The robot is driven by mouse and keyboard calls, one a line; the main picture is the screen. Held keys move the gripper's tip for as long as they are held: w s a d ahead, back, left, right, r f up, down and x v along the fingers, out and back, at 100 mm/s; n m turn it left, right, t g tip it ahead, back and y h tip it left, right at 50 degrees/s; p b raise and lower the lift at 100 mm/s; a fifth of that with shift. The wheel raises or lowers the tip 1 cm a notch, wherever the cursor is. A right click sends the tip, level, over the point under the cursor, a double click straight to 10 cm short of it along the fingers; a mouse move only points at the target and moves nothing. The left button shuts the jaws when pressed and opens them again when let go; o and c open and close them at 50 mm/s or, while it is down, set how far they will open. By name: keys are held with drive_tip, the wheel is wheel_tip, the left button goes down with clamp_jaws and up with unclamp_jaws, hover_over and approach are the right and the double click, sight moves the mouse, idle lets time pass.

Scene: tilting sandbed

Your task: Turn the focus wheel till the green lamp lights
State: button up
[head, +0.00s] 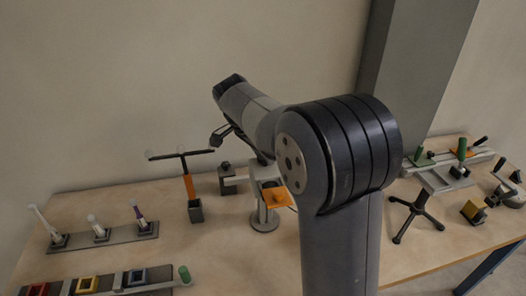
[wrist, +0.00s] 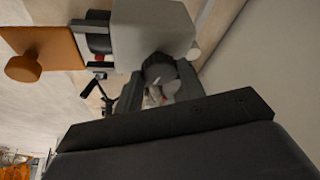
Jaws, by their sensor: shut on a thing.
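A stand with an orange plate (head: 277,197) and a round grey foot (head: 264,223) is at the middle of the table, partly hidden by my arm. In the wrist view its grey block (wrist: 150,28) and orange plate (wrist: 45,45) fill the upper left. A dark ribbed wheel (wrist: 158,69), which looks like the focus wheel, sticks out of the block. My gripper (wrist: 160,88) is shut on this wheel, with a finger on each side. A small red spot (wrist: 99,58) shows beside a dark cylinder. I cannot make out a green lamp.
A T-shaped stand with an orange post (head: 189,186) is close on the left. A rack of upright tools (head: 105,236) and a row of coloured frames (head: 112,282) lie further left. A dark tripod stand (head: 415,212) is on the right. The wall is close behind.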

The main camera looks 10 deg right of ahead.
drive_tip(key=m, duration=0.2)
drive_tip(key=m+g+p, duration=0.1)
drive_tip(key=shift+w+r+m+h, duration=0.1)
drive_tip(key=shift+w+m+h, duration=0.05)
drive_tip(key=shift+m+h, duration=0.2)
drive_tip(key=shift+w+m+g+p, duration=0.1)
drive_tip(key=shift+m+g+p, duration=0.6)
drive_tip(key=shift+m, duration=1.05)
drive_tip(key=o, duration=1)
drive_tip(key=shift+a, duration=0.1)
drive_tip(key=v, duration=1)
drive_tip(key=shift+w+r, duration=0.25)
drive_tip(key=shift+r, duration=0.05)
